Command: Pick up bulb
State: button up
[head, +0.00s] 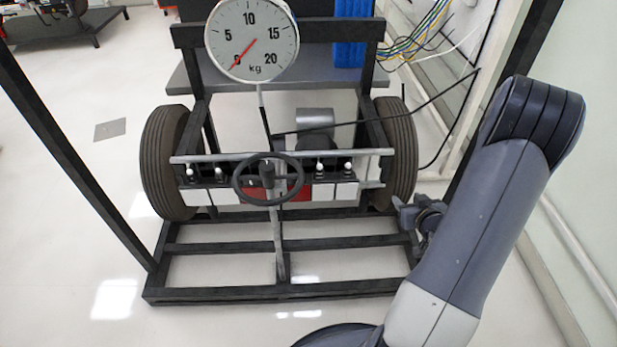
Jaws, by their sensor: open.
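Several small white-topped bulbs stand upright along the front rail of the chassis rig. Two are left of the steering wheel, the outer bulb (189,173) and the inner bulb (219,173). Two are right of it, the inner bulb (320,168) and the outer bulb (348,167). My gripper (402,208) is at the right end of the rig, in front of the right tyre, lower than the bulbs and to their right. It is open, and I see nothing held in it. My arm hides part of the rig's right side.
A black steering wheel (267,202) stands in front of the middle of the rail. A round kg dial (252,62) rises above it. Tyres stand at both sides, the left tyre (165,165) and the right tyre (401,150). Dark frame posts slant at both sides.

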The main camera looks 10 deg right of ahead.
aim_at(319, 170)
jog(key=i+j, duration=0.1)
jog(key=j, duration=0.3)
jog(key=i+j+z, duration=0.1)
jog(key=j, duration=0.3)
jog(key=i+j+z, duration=0.1)
jog(key=j, duration=0.3)
jog(key=i+j, duration=0.1)
jog(key=i, duration=0.15)
